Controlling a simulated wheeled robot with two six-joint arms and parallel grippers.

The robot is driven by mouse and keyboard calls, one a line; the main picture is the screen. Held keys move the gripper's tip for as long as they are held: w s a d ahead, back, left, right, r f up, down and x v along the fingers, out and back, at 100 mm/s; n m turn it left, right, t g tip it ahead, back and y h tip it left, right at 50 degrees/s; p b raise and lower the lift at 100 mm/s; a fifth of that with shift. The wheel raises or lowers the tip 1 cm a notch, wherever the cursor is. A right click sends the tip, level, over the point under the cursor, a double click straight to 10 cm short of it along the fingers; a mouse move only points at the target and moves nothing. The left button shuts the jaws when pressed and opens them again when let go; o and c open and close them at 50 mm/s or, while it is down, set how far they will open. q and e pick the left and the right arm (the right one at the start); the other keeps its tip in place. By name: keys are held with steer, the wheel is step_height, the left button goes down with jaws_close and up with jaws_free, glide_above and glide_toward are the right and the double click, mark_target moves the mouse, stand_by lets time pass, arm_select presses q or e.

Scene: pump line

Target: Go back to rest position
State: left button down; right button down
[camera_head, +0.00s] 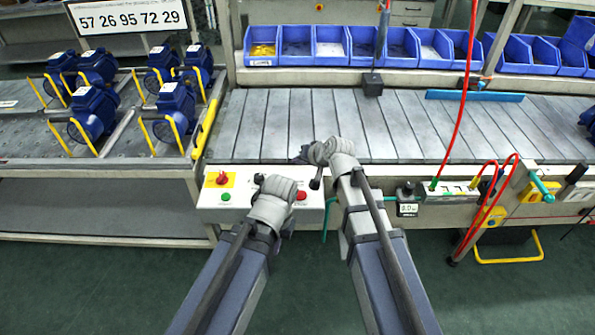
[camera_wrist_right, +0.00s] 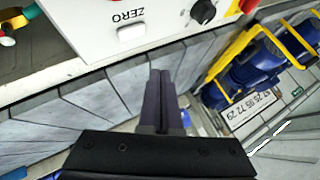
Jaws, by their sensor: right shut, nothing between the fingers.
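My right gripper (camera_head: 303,157) is over the front edge of the slatted conveyor, with its wrist behind it hiding most of it. In the right wrist view its two dark fingers (camera_wrist_right: 165,100) lie together, with nothing between them. My left arm ends lower and to the left, in front of the control panel (camera_head: 215,197).
The slatted conveyor (camera_head: 260,125) is mostly clear. Blue motors (camera_head: 92,107) with yellow handles stand on the left table. Blue bins (camera_head: 331,45) line the back shelf. A red hose (camera_head: 463,100) hangs at right. A ZERO button (camera_wrist_right: 130,30) is near the right gripper.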

steer(key=s+d+f+n+g+h+p, duration=0.1)
steer(key=s+d+n+g+h+p, duration=0.1)
steer(key=s, duration=1.1)
steer(key=s+d+f+n+g+h+p, duration=0.1)
steer(key=s+d+n+g+h+p, duration=0.1)
steer(key=s, duration=1)
steer(key=d+n+g+h, duration=0.1)
steer(key=g+h, duration=0.1)
steer(key=g, duration=0.1)
steer(key=shift+s+d+n+g+h, duration=0.3)
steer(key=shift+s+g+h, duration=0.05)
steer(key=shift+g+h, duration=0.05)
